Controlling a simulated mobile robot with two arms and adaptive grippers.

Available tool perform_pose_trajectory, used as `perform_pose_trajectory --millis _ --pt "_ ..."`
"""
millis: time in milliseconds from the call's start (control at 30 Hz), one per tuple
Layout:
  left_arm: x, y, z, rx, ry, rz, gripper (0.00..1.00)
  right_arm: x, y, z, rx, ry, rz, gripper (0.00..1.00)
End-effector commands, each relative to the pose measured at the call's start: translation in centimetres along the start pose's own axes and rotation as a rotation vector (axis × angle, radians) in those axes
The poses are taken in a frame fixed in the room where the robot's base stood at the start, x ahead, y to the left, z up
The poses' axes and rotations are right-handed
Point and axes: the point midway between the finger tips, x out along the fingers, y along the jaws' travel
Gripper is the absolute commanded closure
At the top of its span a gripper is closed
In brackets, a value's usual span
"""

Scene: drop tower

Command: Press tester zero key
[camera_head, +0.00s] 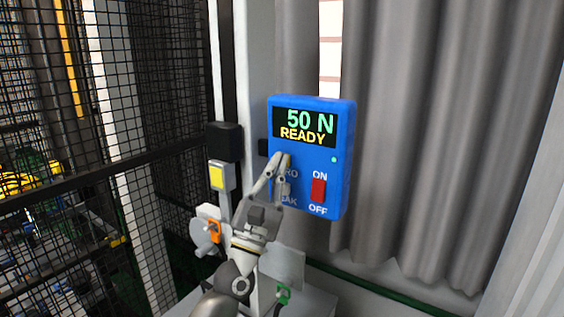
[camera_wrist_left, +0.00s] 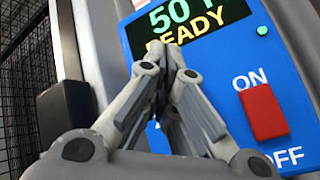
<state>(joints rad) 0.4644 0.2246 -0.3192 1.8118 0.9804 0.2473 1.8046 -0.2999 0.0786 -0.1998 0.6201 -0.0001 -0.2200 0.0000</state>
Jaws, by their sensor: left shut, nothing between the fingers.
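The tester is a blue box (camera_head: 343,150) mounted upright, with a dark display (camera_head: 304,127) reading "50 N" and "READY". The display also shows in the left wrist view (camera_wrist_left: 215,18), partly cut off. Below it are a label ending in "RO", a grey key (camera_head: 284,188), and a label ending in "AK". A red switch (camera_head: 318,190) sits between ON and OFF. My left gripper (camera_head: 284,157) is shut and empty, its fingertips in front of the panel just below the display. It hides the zero key area; I cannot tell whether the tips touch. My right gripper is not in view.
A black box (camera_head: 224,141) and a grey box with a yellow face (camera_head: 217,177) are on the post left of the tester. Black mesh fencing (camera_head: 165,90) stands at left. Grey curtains (camera_head: 440,130) hang behind and right. Free room lies right of the tester.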

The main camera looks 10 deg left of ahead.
Motion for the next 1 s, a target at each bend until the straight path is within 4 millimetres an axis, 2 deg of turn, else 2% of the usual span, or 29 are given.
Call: perform_pose_trajectory --millis 1000 --pt "0.65 -0.51 -0.48 -0.001 0.0 -0.001 1.0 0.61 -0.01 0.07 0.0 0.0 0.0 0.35"
